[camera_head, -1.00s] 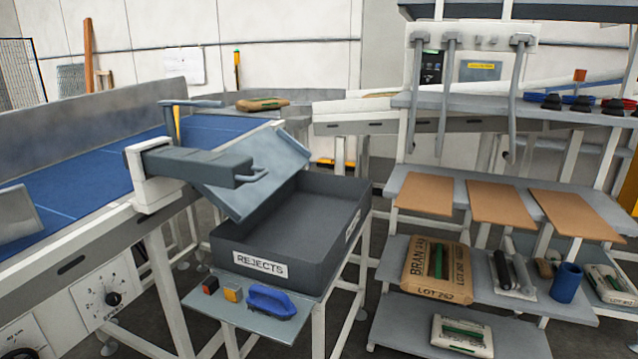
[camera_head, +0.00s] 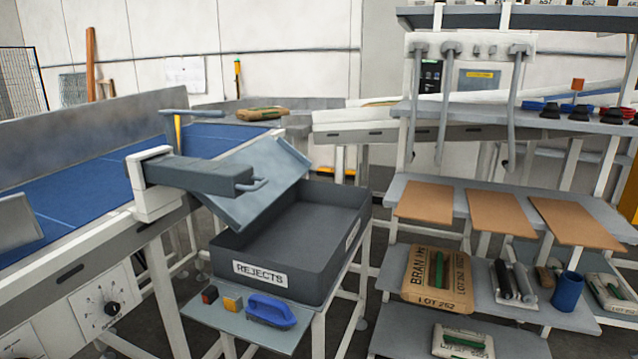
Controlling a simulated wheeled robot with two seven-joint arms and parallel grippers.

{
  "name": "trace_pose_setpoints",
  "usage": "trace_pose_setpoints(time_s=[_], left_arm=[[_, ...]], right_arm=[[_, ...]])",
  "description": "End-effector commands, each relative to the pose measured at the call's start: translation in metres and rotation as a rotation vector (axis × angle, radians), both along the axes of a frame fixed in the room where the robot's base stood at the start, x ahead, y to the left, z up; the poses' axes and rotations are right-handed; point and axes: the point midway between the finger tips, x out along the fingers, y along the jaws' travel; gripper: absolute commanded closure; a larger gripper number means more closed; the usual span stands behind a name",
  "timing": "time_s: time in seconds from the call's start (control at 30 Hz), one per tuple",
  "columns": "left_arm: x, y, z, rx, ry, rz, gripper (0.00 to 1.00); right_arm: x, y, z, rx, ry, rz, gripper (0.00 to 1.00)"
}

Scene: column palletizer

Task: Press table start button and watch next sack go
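Neither of my grippers shows in the head view. No button is plainly marked as a start button. A tan sack with a green stripe (camera_head: 262,114) lies on a table at the back, beyond the far end of the blue belt. A brown sack marked BRAN, LOT 262 (camera_head: 436,278) lies on a lower shelf at the right. A smaller pale sack (camera_head: 462,341) lies below it.
A dark bin labelled REJECTS (camera_head: 290,235) stands in the centre under a tilted grey plate (camera_head: 262,180). A small ledge (camera_head: 250,332) before it holds red and yellow blocks and a blue-handled tool (camera_head: 270,310). Brown boards (camera_head: 425,201) and a blue cup (camera_head: 567,290) are on right shelves.

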Motion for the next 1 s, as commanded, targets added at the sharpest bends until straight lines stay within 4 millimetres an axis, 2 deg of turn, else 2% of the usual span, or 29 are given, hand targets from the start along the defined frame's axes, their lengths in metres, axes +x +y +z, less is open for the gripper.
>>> trace_pose_setpoints(time_s=[0.13, 0.17, 0.47, 1.0], left_arm=[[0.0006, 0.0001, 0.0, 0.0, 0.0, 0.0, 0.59], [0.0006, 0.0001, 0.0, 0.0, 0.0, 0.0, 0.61], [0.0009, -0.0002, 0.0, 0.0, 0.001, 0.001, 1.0], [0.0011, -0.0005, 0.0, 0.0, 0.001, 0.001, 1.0]], right_arm=[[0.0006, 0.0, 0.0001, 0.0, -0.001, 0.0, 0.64], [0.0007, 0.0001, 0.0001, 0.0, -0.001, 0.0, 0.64], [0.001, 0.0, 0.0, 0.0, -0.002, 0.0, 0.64], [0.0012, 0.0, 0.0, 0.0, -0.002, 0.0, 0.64]])
